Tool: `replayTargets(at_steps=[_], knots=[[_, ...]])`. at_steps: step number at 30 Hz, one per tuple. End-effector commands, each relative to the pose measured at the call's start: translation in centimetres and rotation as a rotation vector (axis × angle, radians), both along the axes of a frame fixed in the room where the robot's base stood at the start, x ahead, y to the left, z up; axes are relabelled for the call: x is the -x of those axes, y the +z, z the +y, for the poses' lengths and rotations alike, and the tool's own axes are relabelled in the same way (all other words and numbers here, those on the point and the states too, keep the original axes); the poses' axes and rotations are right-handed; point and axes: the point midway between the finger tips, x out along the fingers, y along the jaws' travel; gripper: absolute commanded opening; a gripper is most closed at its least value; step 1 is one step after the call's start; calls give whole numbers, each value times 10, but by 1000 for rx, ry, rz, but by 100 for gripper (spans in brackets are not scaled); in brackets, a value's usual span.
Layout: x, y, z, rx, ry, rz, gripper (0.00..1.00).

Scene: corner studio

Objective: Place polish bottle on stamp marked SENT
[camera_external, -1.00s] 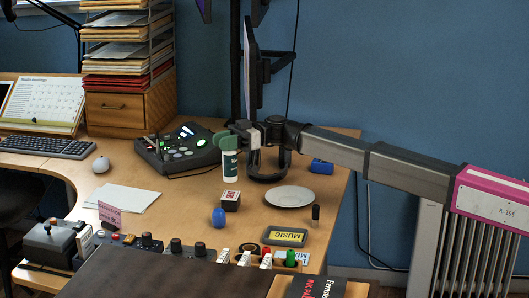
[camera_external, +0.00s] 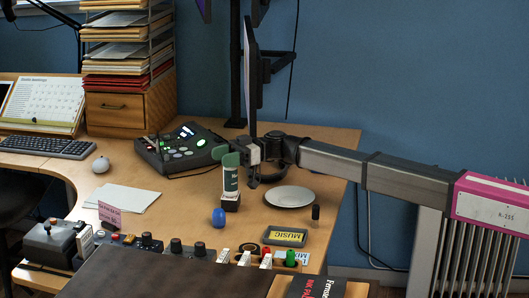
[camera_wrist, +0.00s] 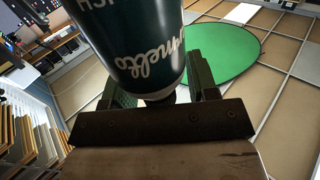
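The polish bottle (camera_external: 231,182) is upright, with a dark green label and white lettering. It fills the top of the wrist view (camera_wrist: 140,45). My gripper (camera_external: 231,157) has green fingers and is shut on the upper part of the bottle. The stamp (camera_external: 231,206) is a small block on the desk right below the bottle, which hides its marked top. The bottle's base meets the stamp in the external view; I cannot tell whether it rests on it or hovers just above.
A blue egg-shaped object (camera_external: 219,218) stands in front left. A control box (camera_external: 184,148) stands behind left.

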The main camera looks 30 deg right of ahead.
Motion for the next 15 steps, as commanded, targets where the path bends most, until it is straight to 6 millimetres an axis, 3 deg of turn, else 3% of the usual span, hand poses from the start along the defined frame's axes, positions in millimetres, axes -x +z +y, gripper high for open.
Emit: replayTargets(at_steps=[10, 15], knots=[[0, 3, 0, 0, 0, -1, 54], [1, 2, -21, 0, -1, 0, 54]])
